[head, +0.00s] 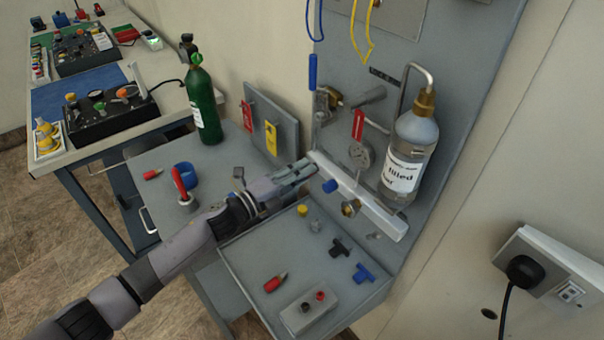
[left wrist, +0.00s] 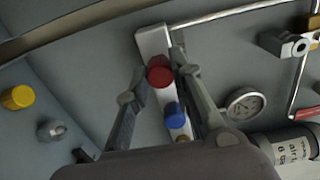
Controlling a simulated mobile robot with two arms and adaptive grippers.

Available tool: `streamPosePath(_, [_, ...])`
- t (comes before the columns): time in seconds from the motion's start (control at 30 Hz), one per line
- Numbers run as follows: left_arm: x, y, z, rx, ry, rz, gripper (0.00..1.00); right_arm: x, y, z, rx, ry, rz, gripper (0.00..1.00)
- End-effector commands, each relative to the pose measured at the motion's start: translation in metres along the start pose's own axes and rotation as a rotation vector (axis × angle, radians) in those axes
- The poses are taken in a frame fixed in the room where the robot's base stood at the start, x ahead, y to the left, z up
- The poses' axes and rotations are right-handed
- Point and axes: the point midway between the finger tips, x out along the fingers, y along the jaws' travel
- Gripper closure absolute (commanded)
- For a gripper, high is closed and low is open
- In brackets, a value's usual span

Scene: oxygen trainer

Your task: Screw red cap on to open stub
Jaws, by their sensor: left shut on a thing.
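My left gripper (head: 306,168) reaches in from the left to the far end of the white rail (head: 372,212) at the foot of the grey panel. In the left wrist view its fingers are shut on the red cap (left wrist: 159,70), at one end of the white rail (left wrist: 149,42). The cap is hidden in the head view. I cannot tell whether the cap touches a stub, as any stub behind it is hidden. A blue cap (head: 330,186) sits beside it on the rail and also shows in the left wrist view (left wrist: 175,115). My right gripper is not in view.
A brass fitting (head: 350,207) and a gauge (head: 361,156) are close by. A labelled bottle (head: 408,152) hangs on the panel. The grey tray (head: 243,262) holds a yellow cap (head: 302,210) and several small parts. A green cylinder (head: 203,105) stands behind my arm.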

Motion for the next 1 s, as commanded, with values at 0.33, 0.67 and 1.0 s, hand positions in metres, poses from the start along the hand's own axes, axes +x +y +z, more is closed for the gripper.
streamPosePath(0.33, [0.0,0.0,0.0,0.288,0.005,-0.005,1.0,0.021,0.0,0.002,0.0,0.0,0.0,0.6])
streamPosePath(0.67, [0.0,0.004,0.0,0.394,0.005,-0.007,1.0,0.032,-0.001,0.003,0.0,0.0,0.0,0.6])
streamPosePath(1.0, [0.001,-0.001,0.0,0.586,0.008,-0.008,1.0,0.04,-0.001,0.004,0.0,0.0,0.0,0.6])
